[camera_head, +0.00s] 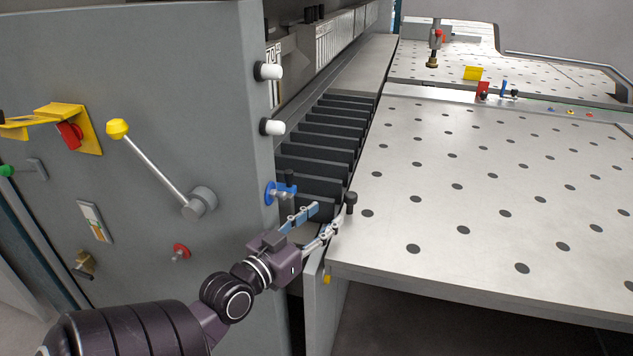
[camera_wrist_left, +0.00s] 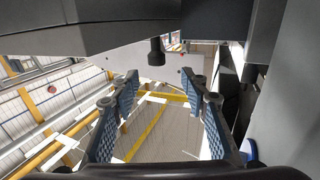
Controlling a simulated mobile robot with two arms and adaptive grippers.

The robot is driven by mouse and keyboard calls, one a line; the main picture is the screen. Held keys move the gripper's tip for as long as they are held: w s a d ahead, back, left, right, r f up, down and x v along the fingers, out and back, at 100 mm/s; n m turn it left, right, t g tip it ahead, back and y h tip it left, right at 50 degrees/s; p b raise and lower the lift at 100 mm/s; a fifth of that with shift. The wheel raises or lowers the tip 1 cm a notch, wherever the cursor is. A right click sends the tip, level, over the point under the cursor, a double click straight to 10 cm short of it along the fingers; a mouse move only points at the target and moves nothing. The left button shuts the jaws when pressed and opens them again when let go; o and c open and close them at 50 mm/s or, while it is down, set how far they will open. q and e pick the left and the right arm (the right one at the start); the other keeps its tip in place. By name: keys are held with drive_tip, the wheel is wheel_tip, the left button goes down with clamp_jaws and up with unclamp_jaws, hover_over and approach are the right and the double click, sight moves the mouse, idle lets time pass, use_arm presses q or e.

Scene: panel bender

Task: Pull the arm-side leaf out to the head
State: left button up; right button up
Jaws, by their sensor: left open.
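Several dark leaves (camera_head: 318,143) lie in a row in the gap between the grey machine housing and the perforated table (camera_head: 480,190). The nearest dark leaf (camera_head: 303,203) is partly behind my left gripper (camera_head: 324,217). A black knob (camera_head: 351,200) stands upright at its right end, by the table's near left corner. My left gripper is open and empty, its fingertips just short of the knob. In the left wrist view the knob (camera_wrist_left: 157,51) shows beyond the open blue-padded fingers (camera_wrist_left: 158,92), roughly centred between them, apart from both. My right gripper is out of view.
The grey housing (camera_head: 150,150) rises close on the left, with a silver lever (camera_head: 155,165), white knobs (camera_head: 270,72) and a blue handle (camera_head: 278,192) near my gripper. The table edge is close on the right. A red-topped tool (camera_head: 435,40) stands far back.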

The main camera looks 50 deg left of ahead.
use_arm(q)
drive_tip(key=shift+s+d, duration=0.15)
drive_tip(key=shift+s, duration=0.65)
